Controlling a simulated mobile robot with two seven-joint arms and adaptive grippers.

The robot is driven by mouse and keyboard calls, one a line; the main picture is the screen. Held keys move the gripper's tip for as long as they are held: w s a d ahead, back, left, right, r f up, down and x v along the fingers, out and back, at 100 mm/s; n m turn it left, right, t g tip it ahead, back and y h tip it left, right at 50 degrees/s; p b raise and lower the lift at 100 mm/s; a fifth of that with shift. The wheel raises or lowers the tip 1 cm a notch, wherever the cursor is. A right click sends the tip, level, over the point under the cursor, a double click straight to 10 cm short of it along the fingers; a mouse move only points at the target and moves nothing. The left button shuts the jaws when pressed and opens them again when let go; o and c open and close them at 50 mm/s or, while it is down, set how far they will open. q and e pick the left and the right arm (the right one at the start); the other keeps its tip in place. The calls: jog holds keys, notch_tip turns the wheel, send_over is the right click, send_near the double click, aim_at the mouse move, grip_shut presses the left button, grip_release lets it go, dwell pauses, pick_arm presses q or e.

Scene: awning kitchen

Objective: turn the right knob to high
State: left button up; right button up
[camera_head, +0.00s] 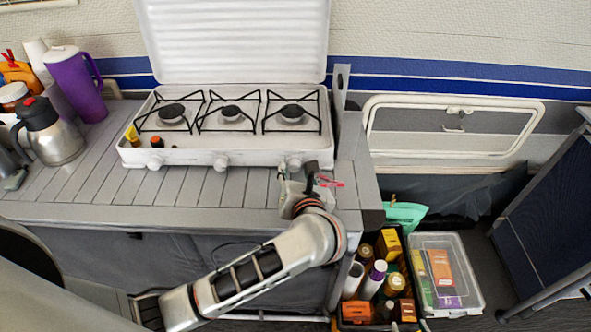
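The white camping stove (185,157) stands on the grey slatted counter with its lid raised. Its left knob (155,162), middle knob (221,162) and right knob (294,163) are on the front face. My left gripper (288,178) is at the front of the stove, right at the right knob and partly in front of it. My arm and wrist hide much of the gripper. I cannot tell whether its fingers are open, shut or touching the knob. The knob's setting is too small to read. My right gripper is not in view.
Three burners sit under black grates. A steel jug (60,145) and a purple pitcher (75,85) stand at the counter's left. A crate of bottles (378,327) and a clear plastic box (465,292) are on the floor at right. The counter's middle is clear.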

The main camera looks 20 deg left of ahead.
pick_arm(q)
jog(key=shift+w+a+f, duration=0.2)
jog(key=shift+w+a, duration=0.05)
jog(key=shift+w, duration=0.25)
pick_arm(e)
jog(key=shift+w+r, duration=0.3)
jog(key=shift+r, duration=0.05)
